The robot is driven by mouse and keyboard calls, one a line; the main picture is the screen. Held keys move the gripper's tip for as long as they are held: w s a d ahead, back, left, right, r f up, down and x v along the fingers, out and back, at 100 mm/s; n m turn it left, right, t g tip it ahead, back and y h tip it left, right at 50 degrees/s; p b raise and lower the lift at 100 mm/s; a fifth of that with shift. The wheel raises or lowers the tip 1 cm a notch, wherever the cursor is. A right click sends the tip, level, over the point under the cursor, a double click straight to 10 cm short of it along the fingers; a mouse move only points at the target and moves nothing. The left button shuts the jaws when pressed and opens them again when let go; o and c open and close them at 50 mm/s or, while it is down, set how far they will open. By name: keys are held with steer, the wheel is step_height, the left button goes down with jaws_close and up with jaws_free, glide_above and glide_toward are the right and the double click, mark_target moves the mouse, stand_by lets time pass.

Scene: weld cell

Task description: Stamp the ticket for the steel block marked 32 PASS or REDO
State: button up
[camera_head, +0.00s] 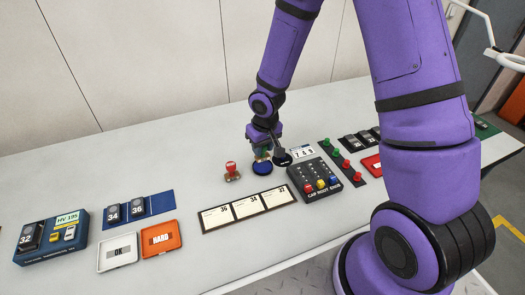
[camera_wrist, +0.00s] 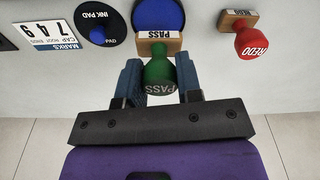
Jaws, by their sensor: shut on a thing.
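My gripper (camera_wrist: 160,82) is shut on the green PASS stamp (camera_wrist: 158,72), one finger on each side of its handle. The stamp is at the blue ink pad (camera_head: 262,168), also in the wrist view (camera_wrist: 158,14); I cannot tell whether it touches. The red REDO stamp (camera_head: 232,171) stands to the left in the head view. The ticket strip (camera_head: 249,223) lies in front, with tickets 36, 34 and 32; ticket 32 (camera_head: 275,197) is its right one, and I see no stamp on it. The steel block 32 (camera_head: 29,237) sits on the tester reading HV 195 (camera_head: 68,219).
Blocks 34 (camera_head: 113,212) and 36 (camera_head: 138,207) stand on a blue tray. An OK tray (camera_head: 103,266) and HARD tray (camera_head: 173,247) lie left.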

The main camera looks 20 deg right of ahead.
steer(key=shift+r, duration=1.85)
